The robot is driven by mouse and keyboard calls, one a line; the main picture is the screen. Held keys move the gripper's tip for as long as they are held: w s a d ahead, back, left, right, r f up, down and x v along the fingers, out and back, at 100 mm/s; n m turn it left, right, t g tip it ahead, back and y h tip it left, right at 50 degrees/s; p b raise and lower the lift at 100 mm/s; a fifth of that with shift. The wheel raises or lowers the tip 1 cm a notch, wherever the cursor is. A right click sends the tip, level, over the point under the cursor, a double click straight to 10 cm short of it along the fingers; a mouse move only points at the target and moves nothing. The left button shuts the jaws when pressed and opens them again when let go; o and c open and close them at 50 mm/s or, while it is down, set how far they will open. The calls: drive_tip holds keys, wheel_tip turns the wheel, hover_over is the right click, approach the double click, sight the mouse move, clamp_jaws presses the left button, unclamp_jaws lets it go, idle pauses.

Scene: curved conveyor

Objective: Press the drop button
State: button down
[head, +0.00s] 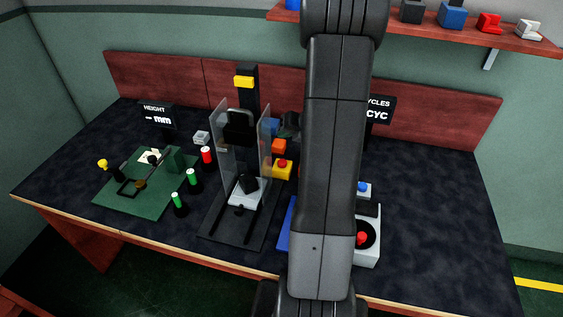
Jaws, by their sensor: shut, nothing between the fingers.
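No button carries a label I can read, so I cannot tell which is the drop button. A red button (282,163) sits on a yellow box (284,174) right of the clear-walled rig (222,150). Another red button (362,238) with a black surround is on a pale box (369,259) at the right, partly hidden by my arm. A blue button (363,187) on a small pale box is just behind it. My arm crosses the middle of the head view from top to bottom. My gripper does not show; the arm hides the area behind it.
The dark workbench (440,220) is clear at the right. A green board (150,205) with a small fixture lies at the left, beside several green- and red-topped cylinders. HEIGHT (157,115) and CYCLES (380,109) displays stand at the back. A shelf (430,30) holds several blocks.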

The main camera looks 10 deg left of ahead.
drive_tip(key=b, duration=0.7)
hover_over(285, 163)
wheel_tip(285, 163, down, 8)
drive_tip(key=shift+r, duration=0.25)
drive_tip(key=shift+f+b, duration=0.4)
drive_tip(key=shift+f, duration=0.2)
drive_tip(key=shift+f, duration=0.1)
idle(0.9)
drive_tip(key=shift+f, duration=0.35)
drive_tip(key=shift+f, duration=0.55)
idle(0.9)
drive_tip(key=shift+r, duration=0.1)
drive_tip(key=shift+r+p, duration=0.9)
drive_tip(key=shift+p, duration=0.05)
